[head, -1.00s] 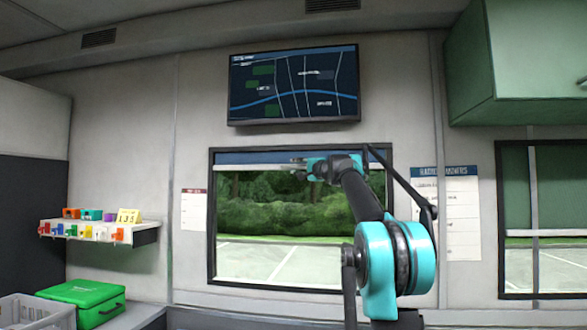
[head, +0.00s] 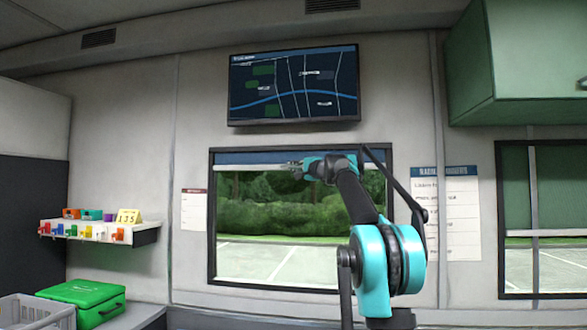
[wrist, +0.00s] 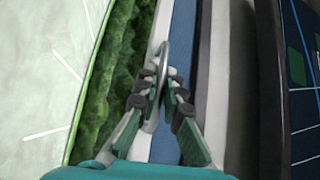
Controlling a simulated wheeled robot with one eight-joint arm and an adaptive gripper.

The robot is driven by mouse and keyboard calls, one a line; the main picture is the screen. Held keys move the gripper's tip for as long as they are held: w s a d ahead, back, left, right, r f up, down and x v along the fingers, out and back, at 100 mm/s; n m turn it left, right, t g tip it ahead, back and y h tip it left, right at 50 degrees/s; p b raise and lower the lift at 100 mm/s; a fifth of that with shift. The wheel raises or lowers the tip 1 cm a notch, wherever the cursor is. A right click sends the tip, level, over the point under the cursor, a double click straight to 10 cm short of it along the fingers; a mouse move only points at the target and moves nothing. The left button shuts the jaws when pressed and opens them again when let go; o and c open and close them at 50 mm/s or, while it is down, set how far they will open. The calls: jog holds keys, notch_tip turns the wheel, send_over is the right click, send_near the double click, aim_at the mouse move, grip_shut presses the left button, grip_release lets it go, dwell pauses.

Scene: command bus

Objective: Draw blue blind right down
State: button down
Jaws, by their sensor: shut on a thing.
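The blue blind (head: 240,157) is a short strip at the top of the middle window, with a pale bottom bar (head: 240,167) along its lower edge. In the wrist view the blue cloth (wrist: 184,45) runs lengthwise beside the pale bar (wrist: 158,40). A grey metal pull (wrist: 160,62) stands at the bar, between my fingers. My gripper (head: 291,166) is at the bar near the middle of the window; in the wrist view my gripper (wrist: 160,85) is shut on the pull. The fingers hide part of the pull and bar.
A wall screen (head: 293,86) hangs just above the window frame. A green blind (head: 516,190) covers the upper part of the right window. A shelf with small coloured items (head: 100,231) and a green case (head: 85,300) are at left. The glass below the bar is clear.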

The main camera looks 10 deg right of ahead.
jog(key=shift+f, duration=0.1)
notch_tip(320, 180, down, 54)
jog(key=shift+s+r, duration=0.1)
jog(key=shift+r, duration=0.1)
jog(key=c, duration=1.8)
grip_release()
jog(key=shift+f, duration=0.15)
jog(key=shift+o, duration=0.8)
jog(key=v, duration=1.2)
